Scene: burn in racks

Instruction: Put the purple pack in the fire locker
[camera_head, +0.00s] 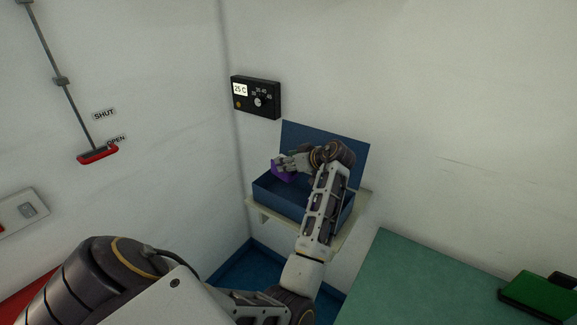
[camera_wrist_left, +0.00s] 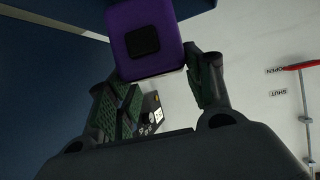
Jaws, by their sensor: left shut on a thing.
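The purple pack (camera_head: 282,176), a rounded block with a black square on one face, is held by my left gripper (camera_head: 287,164). It also shows between the fingers at the top of the left wrist view (camera_wrist_left: 168,66). The gripper is shut on it and holds it over the left part of an open blue box (camera_head: 277,202) with a raised lid (camera_head: 325,140). Whether the pack touches the box cannot be told. No label shows whether this box is the fire locker. My right gripper is not in view.
The box stands on a pale corner shelf (camera_head: 258,211). A black dial panel (camera_head: 256,97) reading 25 C is on the wall above. A red-handled lever (camera_head: 98,155) with SHUT and OPEN labels is at left. A green-topped surface (camera_head: 420,285) with a green item (camera_head: 540,297) is at lower right.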

